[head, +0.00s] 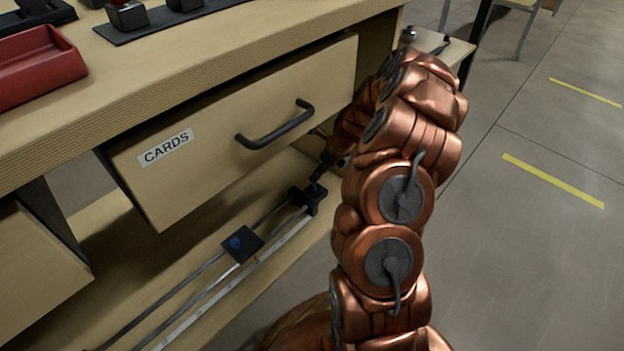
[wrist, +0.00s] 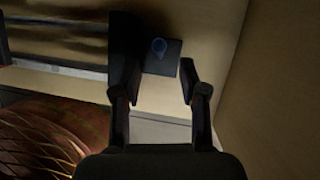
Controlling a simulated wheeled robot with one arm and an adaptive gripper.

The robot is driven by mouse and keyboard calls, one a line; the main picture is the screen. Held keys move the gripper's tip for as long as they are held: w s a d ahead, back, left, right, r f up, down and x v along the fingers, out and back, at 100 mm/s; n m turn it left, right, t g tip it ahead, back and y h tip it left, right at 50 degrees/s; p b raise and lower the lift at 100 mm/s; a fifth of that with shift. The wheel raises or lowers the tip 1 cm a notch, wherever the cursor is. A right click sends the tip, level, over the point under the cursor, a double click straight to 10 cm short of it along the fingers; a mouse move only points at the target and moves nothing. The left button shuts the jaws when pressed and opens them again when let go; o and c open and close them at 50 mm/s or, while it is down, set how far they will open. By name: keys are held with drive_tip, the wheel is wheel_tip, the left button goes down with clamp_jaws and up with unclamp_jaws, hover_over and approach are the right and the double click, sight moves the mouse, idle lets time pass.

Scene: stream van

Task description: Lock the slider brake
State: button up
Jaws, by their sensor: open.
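A slider rail (head: 190,293) runs along the low wooden shelf under the drawer. A black square block with a blue knob (head: 242,245) sits on the rail in the head view. In the wrist view a dark block (wrist: 162,62) with a round blue knob (wrist: 159,46) shows between and beyond my fingertips; I cannot tell if it is the same block. My gripper (wrist: 160,70) is open and empty, one finger on each side of that block in the picture. Contact is not clear. In the head view my gripper is small, dark and partly hidden near the rail's right end.
A drawer labelled CARDS (head: 167,148) with a black handle (head: 275,125) hangs just above the rail, beside my arm. The tabletop (head: 240,35) holds a red tray (head: 38,66). A wooden panel (wrist: 275,90) stands right in the wrist view. Open floor (head: 550,240) lies right.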

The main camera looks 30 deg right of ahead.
sight(313, 183)
drive_tip(key=shift+b+x, duration=1)
drive_tip(key=shift+x, duration=1.7)
clamp_jaws()
